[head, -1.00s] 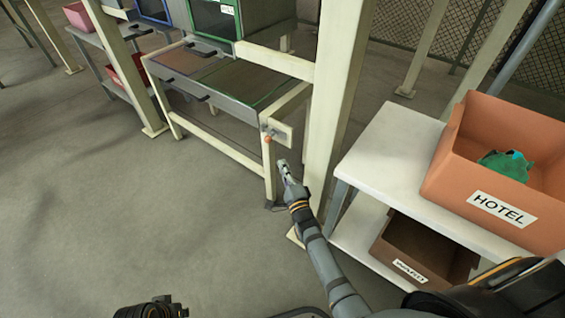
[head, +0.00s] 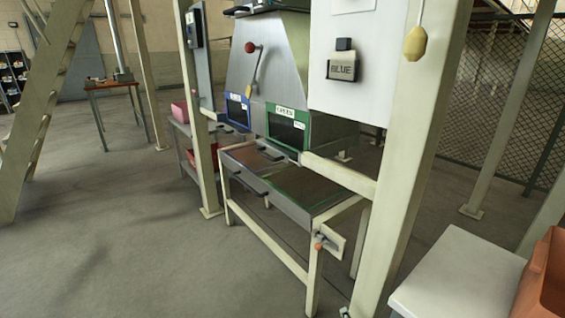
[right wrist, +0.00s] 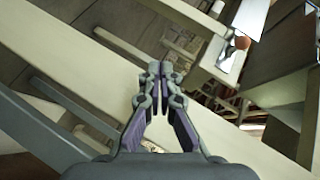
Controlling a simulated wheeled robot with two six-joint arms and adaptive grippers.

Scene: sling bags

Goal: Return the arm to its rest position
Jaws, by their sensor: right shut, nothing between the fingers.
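My right gripper (right wrist: 154,70) shows in the right wrist view, pointing away from the camera. Its two fingers meet at the tips, with nothing held between them. Pale beams lie beyond the fingers, and I cannot tell how far away they are. In the head view my right arm is almost wholly out of the picture; at most a tiny tip shows at the bottom edge, by the foot of the pale post (head: 405,150). My left gripper is in neither current view.
A workbench (head: 290,200) with blue-framed (head: 236,111) and green-framed (head: 286,128) openings stands mid-view. A white shelf table (head: 450,275) with an orange bin (head: 548,285) is at lower right. A red-knobbed lever (head: 251,47) is above the bench. Floor at left (head: 110,240) is clear.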

